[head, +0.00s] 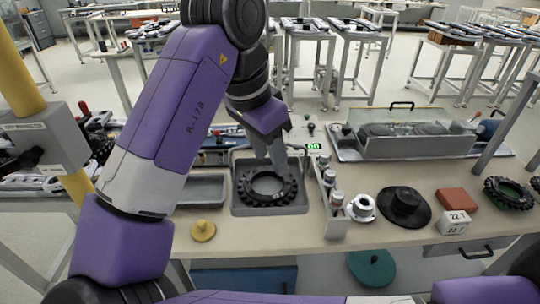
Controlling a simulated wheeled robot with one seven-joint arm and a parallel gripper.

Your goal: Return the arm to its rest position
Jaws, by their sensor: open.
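My purple and white arm rises from the lower left and bends down over the workbench (290,232). My gripper (277,165) points down over a grey square tray (240,208) and is open, with grey fingers. A black knobbed ring (267,201) lies in that tray, just below the fingers. I cannot tell whether the fingertips touch the ring. Part of the tray's back is hidden behind my gripper.
A row of small knobs (332,190), a white cup-like part (361,207), a black hat-shaped part (404,207) and a reddish block (456,199) stand to the right. A yellow knob (203,230) is at left. A yellow post (22,75) stands far left.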

